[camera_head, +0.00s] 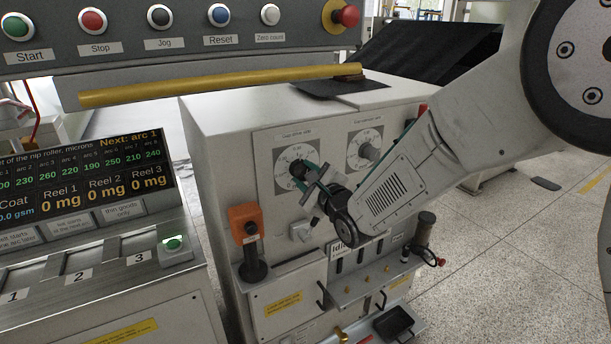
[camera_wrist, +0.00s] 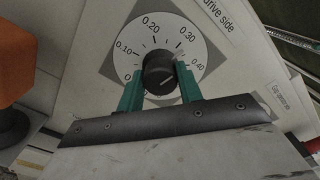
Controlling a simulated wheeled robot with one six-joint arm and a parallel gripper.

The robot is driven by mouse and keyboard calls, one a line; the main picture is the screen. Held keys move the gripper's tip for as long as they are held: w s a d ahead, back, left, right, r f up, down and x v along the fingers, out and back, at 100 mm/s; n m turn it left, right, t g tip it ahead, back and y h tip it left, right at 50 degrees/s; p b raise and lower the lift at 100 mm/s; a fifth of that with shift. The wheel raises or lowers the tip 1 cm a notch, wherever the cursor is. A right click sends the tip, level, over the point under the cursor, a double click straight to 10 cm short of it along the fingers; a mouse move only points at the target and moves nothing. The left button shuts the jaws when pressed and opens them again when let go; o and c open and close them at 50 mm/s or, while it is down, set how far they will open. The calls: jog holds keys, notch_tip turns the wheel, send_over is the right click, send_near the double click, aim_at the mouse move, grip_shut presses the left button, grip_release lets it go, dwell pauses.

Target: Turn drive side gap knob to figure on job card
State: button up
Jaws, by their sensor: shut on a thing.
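The drive side gap dial (camera_head: 283,159) is a white round scale on the grey cabinet's front plate. Its black knob (camera_wrist: 159,70) sits at the centre, and the wrist view shows marks 0.10, 0.20, 0.30 and 0.40 around it. My gripper (camera_wrist: 160,86) has its two green fingers on either side of the knob, shut on it; it also shows in the head view (camera_head: 309,174). A pale line crosses the knob face, but I cannot tell its reading. The fingers hide the lower part of the scale. I cannot make out a job card.
A second gap dial (camera_head: 358,143) with a grey knob (camera_head: 369,151) is to the right. An orange box (camera_head: 243,217) juts out at lower left, and a shelf (camera_head: 372,288) with hooks lies below. A screen (camera_head: 84,173) shows arc figures. A yellow bar (camera_head: 220,84) crosses above.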

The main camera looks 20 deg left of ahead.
jog(key=shift+m, duration=1.1)
jog(key=o, duration=1)
jog(key=v, duration=0.7)
jog(key=shift+s+d, duration=0.2)
jog(key=shift+d, duration=0.1)
